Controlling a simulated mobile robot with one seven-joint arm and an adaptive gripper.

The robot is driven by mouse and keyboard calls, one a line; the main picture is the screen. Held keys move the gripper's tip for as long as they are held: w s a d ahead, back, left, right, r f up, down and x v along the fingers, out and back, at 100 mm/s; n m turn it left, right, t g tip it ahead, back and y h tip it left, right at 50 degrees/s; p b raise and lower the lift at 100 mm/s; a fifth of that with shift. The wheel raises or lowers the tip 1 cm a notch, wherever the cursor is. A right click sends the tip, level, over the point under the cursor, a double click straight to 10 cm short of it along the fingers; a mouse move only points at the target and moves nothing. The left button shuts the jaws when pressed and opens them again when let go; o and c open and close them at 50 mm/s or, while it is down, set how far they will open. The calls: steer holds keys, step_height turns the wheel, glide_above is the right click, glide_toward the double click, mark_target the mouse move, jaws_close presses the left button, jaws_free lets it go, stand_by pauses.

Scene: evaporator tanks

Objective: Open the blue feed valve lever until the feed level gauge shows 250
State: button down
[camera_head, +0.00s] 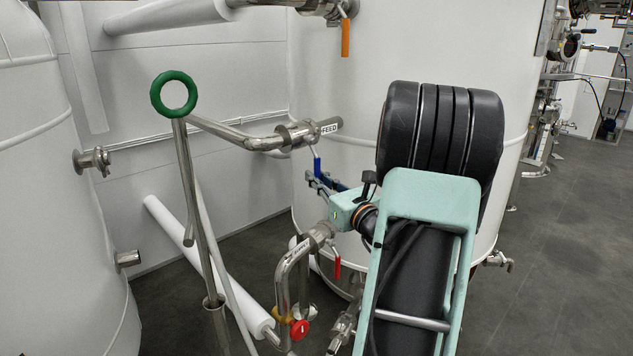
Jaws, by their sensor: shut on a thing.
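The blue feed valve lever (317,165) hangs down below the steel pipe fitting marked FEED (329,128), in front of the large white tank, in the middle of the head view. My gripper (315,181) comes in from the lower right and is shut on the lower part of the lever. The fingers partly cover the lever's lower end. The feed level gauge does not show in this view.
An orange lever (345,38) hangs above. White tanks stand on both sides; the grey floor (560,250) is clear at right.

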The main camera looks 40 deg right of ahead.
steer(key=c, duration=2)
jaws_free()
steer(key=shift+d, duration=0.1)
steer(key=shift+o, duration=0.2)
steer(key=s+a+f, duration=0.1)
steer(key=s, duration=1.1)
steer(key=shift+a, duration=0.2)
